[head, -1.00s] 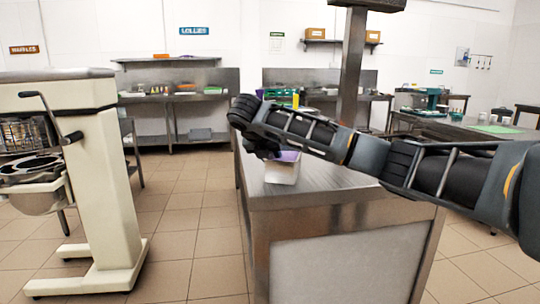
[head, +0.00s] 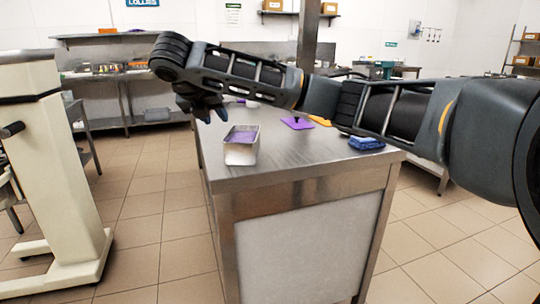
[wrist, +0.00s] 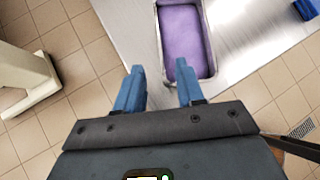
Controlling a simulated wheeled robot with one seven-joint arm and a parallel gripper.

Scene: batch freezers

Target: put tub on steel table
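The tub (head: 241,148) is a small metal container with purple contents. It stands upright on the near left part of the steel table (head: 290,165), close to the table's left edge. In the wrist view the tub (wrist: 183,40) lies ahead of my gripper (wrist: 160,75).
A purple mat (head: 297,123) and a blue cloth-like item (head: 366,143) lie on the table, right of the tub. A post rises behind the table. A cream machine (head: 55,165) stands at left, with open tiled floor between.

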